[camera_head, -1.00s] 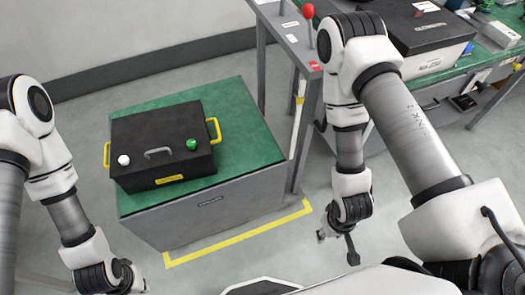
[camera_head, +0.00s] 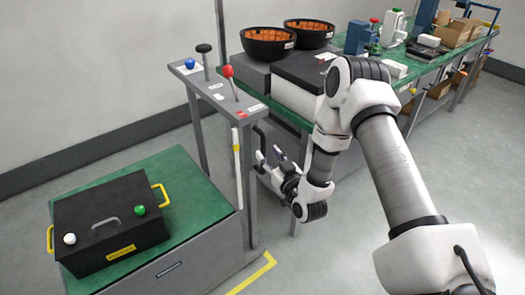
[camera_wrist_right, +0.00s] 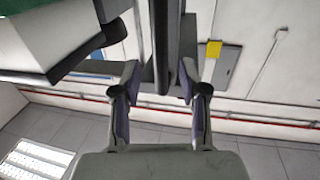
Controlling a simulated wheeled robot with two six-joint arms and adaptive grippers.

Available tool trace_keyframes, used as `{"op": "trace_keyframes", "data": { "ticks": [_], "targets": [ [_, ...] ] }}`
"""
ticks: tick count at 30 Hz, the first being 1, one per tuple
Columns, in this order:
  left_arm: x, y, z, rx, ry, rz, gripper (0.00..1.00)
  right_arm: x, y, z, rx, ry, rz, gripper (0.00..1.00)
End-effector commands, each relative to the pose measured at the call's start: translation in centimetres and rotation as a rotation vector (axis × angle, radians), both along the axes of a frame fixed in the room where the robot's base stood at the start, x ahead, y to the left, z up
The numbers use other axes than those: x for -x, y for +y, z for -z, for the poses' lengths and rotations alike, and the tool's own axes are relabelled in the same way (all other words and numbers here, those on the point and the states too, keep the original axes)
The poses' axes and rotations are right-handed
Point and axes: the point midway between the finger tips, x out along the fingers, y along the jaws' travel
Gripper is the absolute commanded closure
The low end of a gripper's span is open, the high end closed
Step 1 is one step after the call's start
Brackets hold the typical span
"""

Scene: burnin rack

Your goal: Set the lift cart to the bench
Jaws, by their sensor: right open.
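The lift cart, a grey block with a green top (camera_head: 195,215), stands at the lower left. It bears a black case (camera_head: 85,225) with yellow side handles. A grey stand (camera_head: 215,92) beside it has a red-knobbed lever (camera_head: 228,72), a black-knobbed lever (camera_head: 204,48) and a blue knob (camera_head: 190,63). The green-topped bench (camera_head: 425,68) runs to the upper right. My right gripper (camera_head: 264,150) is open, low by the stand and the bench's near end. In the right wrist view, dark upright bars (camera_wrist_right: 162,45) show between its fingers; contact is unclear. My left gripper is out of view.
On the bench, two black bowls with orange insides (camera_head: 270,42) (camera_head: 308,32) sit near a black-topped white box (camera_head: 300,85). More equipment and cartons (camera_head: 455,35) stand farther along. Yellow floor tape (camera_head: 252,275) edges the cart. Floor at the right is clear.

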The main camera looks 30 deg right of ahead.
Motion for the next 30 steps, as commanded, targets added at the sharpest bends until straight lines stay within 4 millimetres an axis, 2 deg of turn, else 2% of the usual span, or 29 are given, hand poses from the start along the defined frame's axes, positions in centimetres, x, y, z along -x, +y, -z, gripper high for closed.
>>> {"op": "trace_keyframes", "data": {
  "ticks": [3, 6, 9, 15, 17, 19, 30],
  "targets": [
    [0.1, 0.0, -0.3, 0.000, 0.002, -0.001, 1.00, -2.3, -0.2, -0.2, 0.002, -0.002, -0.002, 0.57],
    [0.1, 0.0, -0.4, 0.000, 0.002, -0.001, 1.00, -3.7, -0.4, -0.1, 0.001, 0.000, -0.001, 0.57],
    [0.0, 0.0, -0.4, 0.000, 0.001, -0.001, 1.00, -4.4, -0.5, 0.0, 0.000, 0.002, -0.001, 0.57],
    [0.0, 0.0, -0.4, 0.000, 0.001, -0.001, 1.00, -4.4, -0.5, 0.1, -0.001, 0.003, -0.001, 0.57],
    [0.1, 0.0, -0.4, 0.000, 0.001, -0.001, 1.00, -4.4, -0.5, 0.1, -0.001, 0.003, -0.001, 0.74],
    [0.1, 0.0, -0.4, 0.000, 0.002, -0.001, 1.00, -4.4, -0.5, 0.1, -0.001, 0.003, 0.000, 0.99],
    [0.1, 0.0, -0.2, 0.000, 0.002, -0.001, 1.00, -4.7, -0.4, 0.1, -0.001, 0.003, -0.001, 1.00]
  ]
}}
